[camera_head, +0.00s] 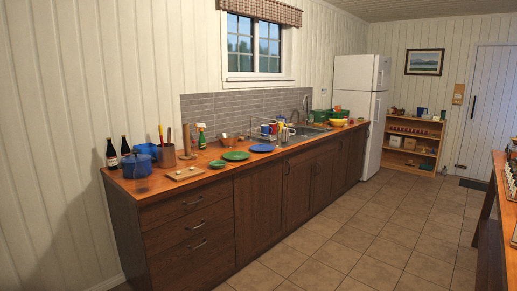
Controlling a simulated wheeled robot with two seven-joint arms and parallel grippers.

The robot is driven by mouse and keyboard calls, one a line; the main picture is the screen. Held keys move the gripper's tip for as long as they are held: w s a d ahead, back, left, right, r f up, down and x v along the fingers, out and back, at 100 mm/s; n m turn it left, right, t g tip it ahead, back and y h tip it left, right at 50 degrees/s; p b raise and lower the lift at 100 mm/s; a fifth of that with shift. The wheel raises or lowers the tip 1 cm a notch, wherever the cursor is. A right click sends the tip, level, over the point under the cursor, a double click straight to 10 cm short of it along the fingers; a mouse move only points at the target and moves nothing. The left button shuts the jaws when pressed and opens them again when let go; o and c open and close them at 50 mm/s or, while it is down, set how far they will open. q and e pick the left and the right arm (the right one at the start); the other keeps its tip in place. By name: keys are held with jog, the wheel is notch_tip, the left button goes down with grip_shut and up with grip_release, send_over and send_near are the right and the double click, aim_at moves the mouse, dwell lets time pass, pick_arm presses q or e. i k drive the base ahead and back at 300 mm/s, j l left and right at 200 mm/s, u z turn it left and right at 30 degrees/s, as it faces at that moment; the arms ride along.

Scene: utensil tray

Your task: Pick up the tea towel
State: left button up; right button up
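I cannot make out a tea towel in the head view. A long wooden counter (205,184) runs along the left wall and holds kitchen items, but no cloth is clear among them. Small items near the sink (305,133) are too small to tell apart. Neither of my grippers shows in this view.
A blue pot (137,166), a utensil holder (167,155), a wooden board (185,174), green plates (236,156) and a blue plate (263,148) stand on the counter. A white fridge (355,75) and a shelf (410,145) stand beyond. Another worktop is cut off at right. The tiled floor (370,235) is clear.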

aim_at(285, 138)
jog(key=i+z, duration=0.3)
jog(key=i, duration=1.3)
